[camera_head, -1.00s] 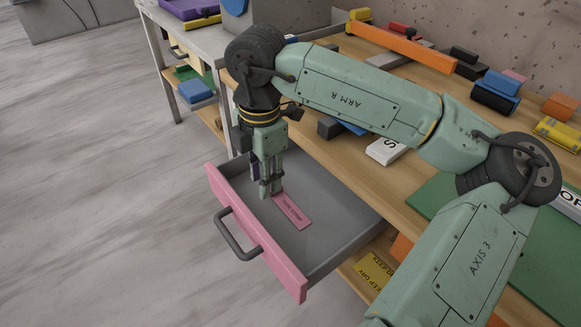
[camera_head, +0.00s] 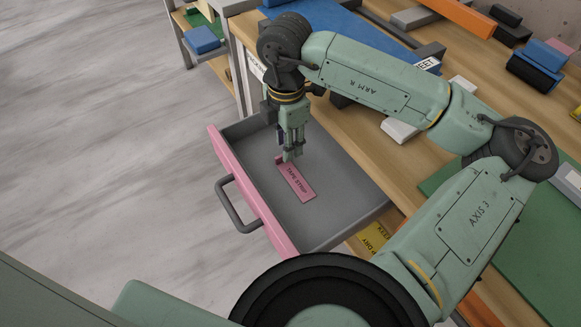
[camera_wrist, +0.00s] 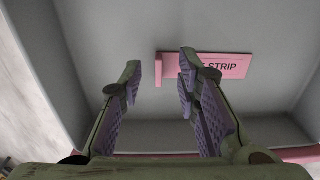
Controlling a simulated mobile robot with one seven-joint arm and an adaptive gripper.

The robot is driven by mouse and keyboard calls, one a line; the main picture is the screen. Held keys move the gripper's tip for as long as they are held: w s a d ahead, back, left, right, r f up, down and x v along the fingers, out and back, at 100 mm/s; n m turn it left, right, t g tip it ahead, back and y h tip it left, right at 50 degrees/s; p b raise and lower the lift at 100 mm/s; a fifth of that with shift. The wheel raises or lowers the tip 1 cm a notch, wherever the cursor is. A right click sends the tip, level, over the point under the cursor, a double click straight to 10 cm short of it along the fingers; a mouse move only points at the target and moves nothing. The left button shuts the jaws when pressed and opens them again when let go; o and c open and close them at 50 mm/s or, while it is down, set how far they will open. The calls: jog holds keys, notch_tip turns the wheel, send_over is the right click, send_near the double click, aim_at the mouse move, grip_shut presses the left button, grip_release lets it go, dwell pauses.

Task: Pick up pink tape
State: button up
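The pink tape (camera_head: 297,184), a flat strip with dark lettering ending in "STRIP", lies in the open grey drawer (camera_head: 345,190) with a pink front. Its far end has a small raised edge. My gripper (camera_head: 291,156) is inside the drawer, pointing down at the far end of the strip. In the wrist view my gripper (camera_wrist: 158,85) has its two fingers spread apart with nothing between them. There the strip (camera_wrist: 225,66) lies beyond and to the right, partly hidden behind the right finger. Whether a fingertip touches it I cannot tell.
The drawer's pink front (camera_head: 252,190) has a dark bar handle (camera_head: 232,207). The wooden bench top (camera_head: 345,135) above the drawer holds a white block (camera_head: 399,129), a blue sheet (camera_head: 340,30) and several coloured blocks. Floor on the left is clear.

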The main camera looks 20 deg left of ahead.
jog(key=shift+f, duration=1.45)
jog(key=shift+c, duration=0.2)
grip_shut()
